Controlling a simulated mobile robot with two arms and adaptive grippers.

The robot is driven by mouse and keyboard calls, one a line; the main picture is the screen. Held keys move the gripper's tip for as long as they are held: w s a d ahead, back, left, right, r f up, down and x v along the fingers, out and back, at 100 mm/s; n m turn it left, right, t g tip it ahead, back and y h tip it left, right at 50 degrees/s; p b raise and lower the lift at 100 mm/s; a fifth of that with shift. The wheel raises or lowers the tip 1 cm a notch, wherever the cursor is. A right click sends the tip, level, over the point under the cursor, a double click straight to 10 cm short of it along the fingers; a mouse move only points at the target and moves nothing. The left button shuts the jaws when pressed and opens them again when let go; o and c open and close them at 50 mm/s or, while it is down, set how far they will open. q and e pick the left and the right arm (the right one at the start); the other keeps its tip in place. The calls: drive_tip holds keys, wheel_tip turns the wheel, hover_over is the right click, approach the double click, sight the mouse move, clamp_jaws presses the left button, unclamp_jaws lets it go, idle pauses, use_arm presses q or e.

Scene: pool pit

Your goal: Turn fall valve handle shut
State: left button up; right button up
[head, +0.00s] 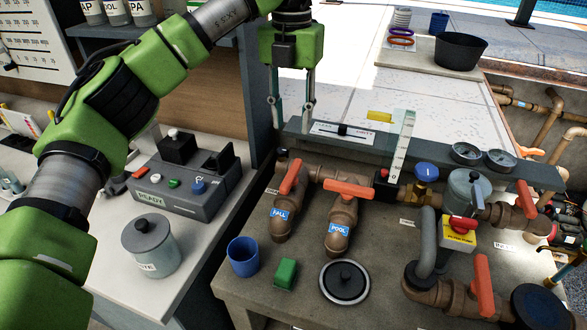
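The fall valve's orange lever handle (291,177) sits on a brown pipe with a blue FALL label (279,215). The handle lies roughly along that pipe. The pool valve's orange handle (349,189), to its right, lies across its own pipe, which has a blue POOL label (339,229). My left gripper (292,124) points down with its two fingers apart and nothing between them. In the picture it is above the fall handle, not touching it. My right gripper is not in view.
A blue cup (243,256), a green block (286,273) and a round dark lid (344,281) lie in front of the pipes. A control box (187,180) and a grey jar (150,245) stand at left.

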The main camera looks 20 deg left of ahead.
sight(291, 172)
use_arm(q)
drive_tip(key=f, duration=0.6)
drive_tip(key=f+p, duration=0.1)
drive_tip(key=f, duration=0.5)
drive_tip(key=shift+s+f, duration=0.2)
drive_tip(key=shift+f, duration=0.15)
clamp_jaws()
